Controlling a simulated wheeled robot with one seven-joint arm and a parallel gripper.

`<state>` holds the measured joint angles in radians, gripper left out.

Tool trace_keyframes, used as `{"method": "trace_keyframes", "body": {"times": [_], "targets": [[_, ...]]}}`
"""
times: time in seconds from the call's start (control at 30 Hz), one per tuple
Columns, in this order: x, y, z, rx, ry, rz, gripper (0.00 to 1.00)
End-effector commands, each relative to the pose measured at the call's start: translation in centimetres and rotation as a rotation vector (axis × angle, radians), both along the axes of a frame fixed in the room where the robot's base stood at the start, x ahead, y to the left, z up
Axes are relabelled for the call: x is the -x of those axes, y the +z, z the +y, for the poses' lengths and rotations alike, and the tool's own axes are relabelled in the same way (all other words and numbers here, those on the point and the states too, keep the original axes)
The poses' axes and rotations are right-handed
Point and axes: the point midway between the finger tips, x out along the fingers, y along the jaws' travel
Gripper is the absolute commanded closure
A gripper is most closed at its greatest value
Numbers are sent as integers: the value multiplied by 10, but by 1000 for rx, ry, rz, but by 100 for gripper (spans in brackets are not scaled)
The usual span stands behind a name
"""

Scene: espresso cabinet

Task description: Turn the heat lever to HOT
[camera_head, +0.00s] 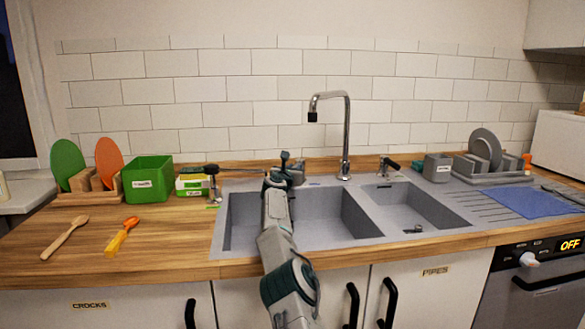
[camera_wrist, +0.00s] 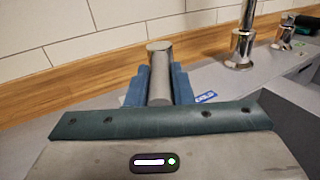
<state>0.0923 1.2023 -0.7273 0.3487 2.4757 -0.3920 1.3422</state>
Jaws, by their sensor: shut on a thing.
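The heat lever shows in the wrist view as a round metal post (camera_wrist: 159,70) standing between two blue fingers. My gripper (camera_wrist: 160,90) is shut on it, one finger on each side. A small blue label (camera_wrist: 205,97), which seems to read COLD, lies on the sink deck just right of the fingers. In the head view, my gripper (camera_head: 287,166) is at the back rim of the sink, left of the tap, and largely hides the lever. No HOT mark is readable.
The tall chrome tap (camera_head: 346,135) stands close to the right of my gripper. A black-handled lever (camera_head: 390,164) is farther right and a black-topped dispenser (camera_head: 211,181) is left. The sink bowls (camera_head: 335,215) are empty. The tiled wall is behind.

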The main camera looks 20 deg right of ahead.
Motion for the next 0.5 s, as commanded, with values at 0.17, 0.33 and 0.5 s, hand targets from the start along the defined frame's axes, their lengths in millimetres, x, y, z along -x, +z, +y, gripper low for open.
{"method": "trace_keyframes", "body": {"times": [0.17, 0.33, 0.5], "targets": [[0, -1, 0, -1, -5, 1, 100], [0, -3, 2, -4, -4, 3, 74], [-1, -4, 2, -4, -2, 3, 58]]}}
